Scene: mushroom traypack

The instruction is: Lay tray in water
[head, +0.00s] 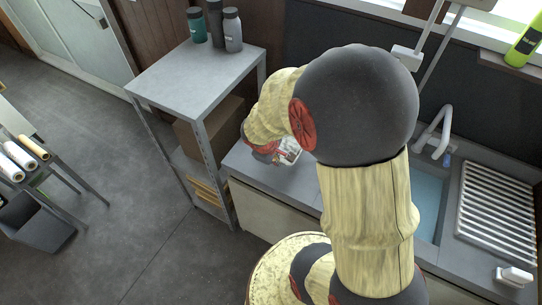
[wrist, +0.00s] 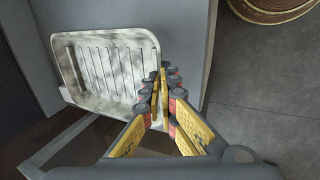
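The tray (wrist: 105,68) is pale, mottled and rectangular, with a ribbed floor, and is empty. It is at the left of the wrist view, over the grey counter. In the head view a small part of the tray (head: 289,150) shows beside my gripper (head: 268,152), left of the sink. In the wrist view my gripper (wrist: 163,82) has its fingers close together astride the tray's right rim, and looks shut on it. Whether the tray touches the counter is unclear. The water (head: 428,203) is light blue in the sink, partly hidden behind my arm.
A white faucet (head: 436,132) stands behind the sink, and a ribbed drainboard (head: 498,210) lies to its right. A grey shelf unit (head: 197,75) with several bottles stands left of the counter (head: 245,165). A white item (head: 514,276) sits at the counter's front right.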

